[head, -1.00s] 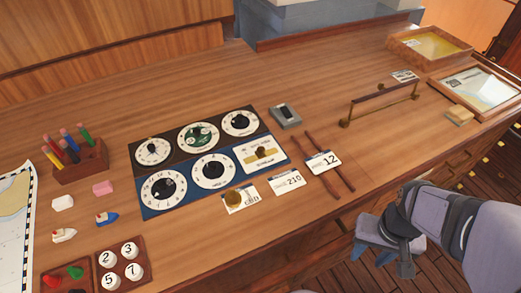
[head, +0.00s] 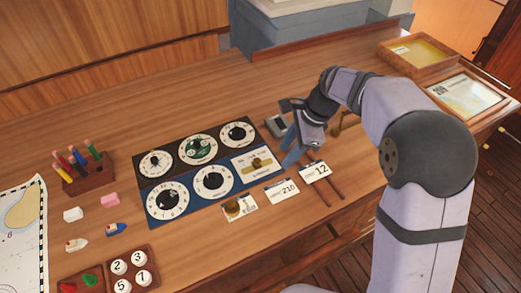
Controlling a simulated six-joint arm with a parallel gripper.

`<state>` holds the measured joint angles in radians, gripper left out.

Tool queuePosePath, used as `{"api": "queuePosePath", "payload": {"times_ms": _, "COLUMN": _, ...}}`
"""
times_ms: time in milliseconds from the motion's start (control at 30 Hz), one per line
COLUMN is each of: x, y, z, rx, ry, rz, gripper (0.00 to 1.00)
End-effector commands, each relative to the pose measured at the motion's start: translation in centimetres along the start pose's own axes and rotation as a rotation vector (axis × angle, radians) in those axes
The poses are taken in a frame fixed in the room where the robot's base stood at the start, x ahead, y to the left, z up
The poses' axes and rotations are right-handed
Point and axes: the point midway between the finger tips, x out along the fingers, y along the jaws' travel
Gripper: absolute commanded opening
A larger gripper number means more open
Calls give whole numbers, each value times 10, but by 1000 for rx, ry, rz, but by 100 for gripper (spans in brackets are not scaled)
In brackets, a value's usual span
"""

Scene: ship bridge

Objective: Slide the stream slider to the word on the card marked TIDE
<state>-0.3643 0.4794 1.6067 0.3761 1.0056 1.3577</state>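The slider panel (head: 240,166), which I take for the stream slider, is a pale plate at the right end of the lower blue row of dials. Its brass knob (head: 257,162) stands right of the plate's middle. The words on it are too small to read. My gripper (head: 299,155) hangs just right of the panel, pointing down, apart from the knob. Its finger gap is unclear. A card (head: 243,213) under a brass disc (head: 232,206), a card with 210 (head: 282,191) and a card with 12 (head: 320,172) lie in front. I cannot read TIDE on any.
Several dials (head: 212,181) fill the rest of the board. A small grey box (head: 275,125) stands behind my gripper. Dark rods (head: 328,188) lie under the 12 card. A pen block (head: 88,175) and toy boats (head: 116,229) are at the left. Trays (head: 418,58) stand at the back right.

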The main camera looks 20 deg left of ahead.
Motion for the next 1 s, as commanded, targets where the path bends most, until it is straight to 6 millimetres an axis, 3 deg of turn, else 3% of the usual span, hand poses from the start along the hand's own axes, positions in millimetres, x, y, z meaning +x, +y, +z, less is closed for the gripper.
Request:
{"api": "queuePosePath", "payload": {"times_ms": 100, "x": 0, "y": -17, "z": 28, "rx": 103, "ry": -40, "rz": 11, "gripper": 37}}
{"api": "queuePosePath", "payload": {"times_ms": 267, "x": 2, "y": -26, "z": 46, "rx": 178, "ry": -67, "rz": 20, "gripper": 37}}
{"api": "queuePosePath", "payload": {"times_ms": 567, "x": 8, "y": -26, "z": 49, "rx": 191, "ry": -71, "rz": 23, "gripper": 37}}
{"api": "queuePosePath", "payload": {"times_ms": 1000, "x": 60, "y": -25, "z": 52, "rx": 191, "ry": -70, "rz": 23, "gripper": 37}}
